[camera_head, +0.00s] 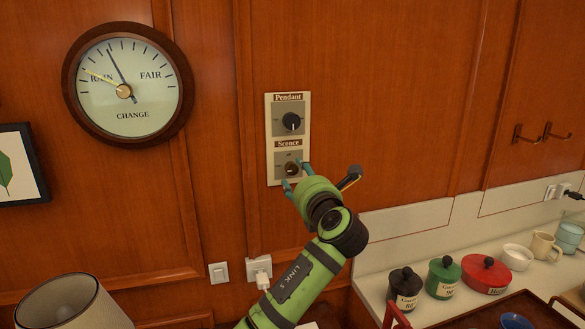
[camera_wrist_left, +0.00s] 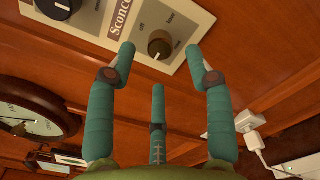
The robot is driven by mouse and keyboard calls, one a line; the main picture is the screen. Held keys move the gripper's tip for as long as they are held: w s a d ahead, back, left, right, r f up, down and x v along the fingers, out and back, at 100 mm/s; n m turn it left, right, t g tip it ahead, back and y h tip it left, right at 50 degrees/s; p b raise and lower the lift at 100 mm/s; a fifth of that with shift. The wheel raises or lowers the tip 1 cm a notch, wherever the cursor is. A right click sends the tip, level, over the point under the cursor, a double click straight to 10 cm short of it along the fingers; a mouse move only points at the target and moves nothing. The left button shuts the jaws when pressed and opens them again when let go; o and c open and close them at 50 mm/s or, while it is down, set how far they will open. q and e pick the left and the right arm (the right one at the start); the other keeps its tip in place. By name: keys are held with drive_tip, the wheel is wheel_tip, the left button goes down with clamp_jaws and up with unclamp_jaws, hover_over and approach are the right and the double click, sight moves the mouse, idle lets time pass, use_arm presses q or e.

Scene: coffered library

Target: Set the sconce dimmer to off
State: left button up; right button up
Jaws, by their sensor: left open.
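The sconce dimmer (camera_head: 291,169) is a round brass-brown knob on the lower half of a cream wall panel (camera_head: 269,140), under a "Sconce" label. In the left wrist view the same knob (camera_wrist_left: 160,43) has "off" and other printed marks around it. Its pale pointer line is turned away from "off", toward the bottom of that picture. My left gripper (camera_head: 296,177) is open in front of the knob. In the left wrist view its teal fingertips (camera_wrist_left: 162,50) stand on either side of the knob, with gaps. My right gripper is not in view.
A black pendant knob (camera_head: 291,121) sits just above on the same panel. A barometer (camera_head: 125,88) hangs at left. A white switch (camera_head: 219,273) and plugged socket (camera_head: 259,267) are below. Canisters (camera_head: 443,276) and cups stand on the shelf at right.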

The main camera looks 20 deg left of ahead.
sight(293, 170)
use_arm(q)
drive_tip(key=p+x, duration=0.1)
drive_tip(key=x, duration=0.4)
drive_tip(key=shift+a, duration=0.1)
clamp_jaws()
